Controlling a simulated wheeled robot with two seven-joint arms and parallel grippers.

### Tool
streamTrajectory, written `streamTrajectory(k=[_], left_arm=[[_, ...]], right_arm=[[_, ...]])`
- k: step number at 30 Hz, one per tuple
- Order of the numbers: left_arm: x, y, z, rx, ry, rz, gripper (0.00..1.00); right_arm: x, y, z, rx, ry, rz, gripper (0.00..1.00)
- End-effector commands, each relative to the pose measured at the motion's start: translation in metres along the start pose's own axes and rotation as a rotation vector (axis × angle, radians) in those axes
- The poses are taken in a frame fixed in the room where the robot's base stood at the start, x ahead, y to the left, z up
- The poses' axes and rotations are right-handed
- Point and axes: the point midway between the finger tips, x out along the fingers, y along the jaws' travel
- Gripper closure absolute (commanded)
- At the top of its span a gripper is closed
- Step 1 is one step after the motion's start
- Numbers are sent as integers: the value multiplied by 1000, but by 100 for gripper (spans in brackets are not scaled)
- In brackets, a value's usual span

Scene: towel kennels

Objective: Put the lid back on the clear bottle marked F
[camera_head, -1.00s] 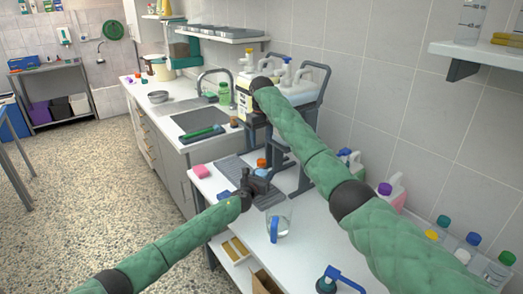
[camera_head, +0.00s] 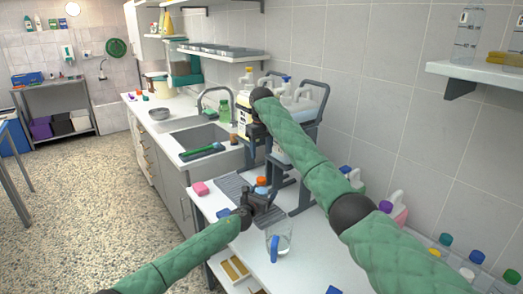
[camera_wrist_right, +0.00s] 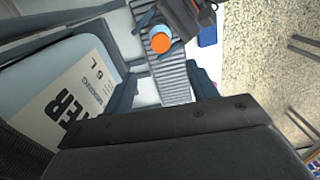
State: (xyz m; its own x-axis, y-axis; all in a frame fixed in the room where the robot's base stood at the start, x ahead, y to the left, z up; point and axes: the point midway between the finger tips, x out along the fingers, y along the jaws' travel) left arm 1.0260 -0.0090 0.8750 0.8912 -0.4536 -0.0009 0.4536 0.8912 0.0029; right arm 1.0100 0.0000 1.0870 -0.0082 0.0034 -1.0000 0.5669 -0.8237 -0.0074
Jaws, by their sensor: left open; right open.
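An orange-capped, light-blue bottle (camera_head: 261,185) stands on the grey ribbed mat (camera_head: 233,187). It also shows in the right wrist view, its orange cap (camera_wrist_right: 161,43) seen from above. My left gripper (camera_head: 263,200) is open right beside this bottle, partly covering it. My right gripper (camera_wrist_right: 163,88) is open with nothing between its fingers; in the head view its arm reaches to the rack and mostly hides it. Several clear bottles with coloured lids, one green (camera_head: 511,276), stand at the lower right. I cannot read an F on any bottle or pick out its loose lid.
The dark rack (camera_head: 310,140) carries large jugs; one with a printed label (camera_wrist_right: 75,110) fills the left of the right wrist view. A sink (camera_head: 197,137) lies beyond.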

Motion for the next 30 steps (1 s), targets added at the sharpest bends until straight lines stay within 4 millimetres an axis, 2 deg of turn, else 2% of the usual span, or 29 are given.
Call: streamTrajectory(k=[5, 21, 30], left_arm=[[-7, 1, 0, 1, 0, 0, 25], [-71, 1, -2, 1, 1, -1, 25], [-78, 0, -1, -1, 1, 0, 25]], right_arm=[[0, 0, 0, 0, 0, 0, 42], [2, 0, 0, 0, 0, 0, 42], [2, 0, 0, 0, 0, 0, 42]])
